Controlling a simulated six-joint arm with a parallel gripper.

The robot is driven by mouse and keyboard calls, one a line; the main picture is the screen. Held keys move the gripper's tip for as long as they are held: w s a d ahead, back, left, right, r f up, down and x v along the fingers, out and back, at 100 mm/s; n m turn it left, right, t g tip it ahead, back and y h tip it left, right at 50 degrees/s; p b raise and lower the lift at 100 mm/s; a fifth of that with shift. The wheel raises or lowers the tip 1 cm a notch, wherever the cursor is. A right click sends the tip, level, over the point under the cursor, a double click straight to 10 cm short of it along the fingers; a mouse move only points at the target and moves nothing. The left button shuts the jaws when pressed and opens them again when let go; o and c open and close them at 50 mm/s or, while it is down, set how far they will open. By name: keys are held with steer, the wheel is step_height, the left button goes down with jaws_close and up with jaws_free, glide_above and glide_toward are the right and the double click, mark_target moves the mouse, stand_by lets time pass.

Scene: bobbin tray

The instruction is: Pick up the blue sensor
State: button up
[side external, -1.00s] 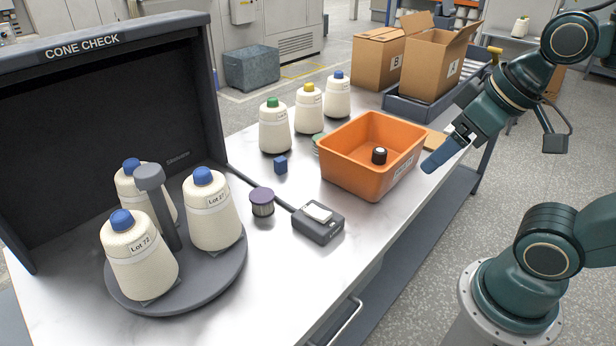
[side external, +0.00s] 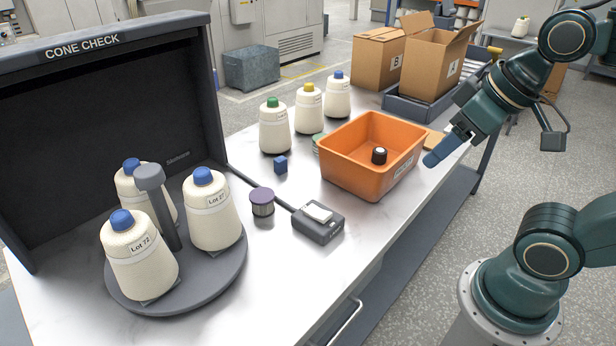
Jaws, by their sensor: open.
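A small blue cube (side external: 280,164), the only loose blue item and likely the blue sensor, sits on the white table. It is left of the orange bin and in front of the green-capped cone. My gripper (side external: 432,160) is open, with blue fingers, to the right of the orange bin's right end, well away from the cube. The fingers overlap in this view, so the gap between them is hard to see. I see nothing held.
An orange bin (side external: 345,176) with a dark, light-topped item (side external: 379,155) stands between my gripper and the cube. Yarn cones (side external: 273,132) stand behind the cube. A purple-topped spool (side external: 262,202) and a grey device (side external: 318,224) are in front. The table's front middle is bare.

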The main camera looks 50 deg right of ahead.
steer(key=w+r, duration=0.2)
steer(key=w, duration=0.8)
steer(key=m+g, duration=0.1)
steer(key=m, duration=0.1)
glide_above(281, 159)
steer(key=s, duration=0.5)
step_height(281, 159, down, 15)
steer(key=shift+a+h, duration=0.25)
steer(key=shift+h, duration=0.05)
steer(key=shift+x, duration=4.2)
steer(key=shift+f, duration=0.1)
steer(key=shift+x, duration=2.5)
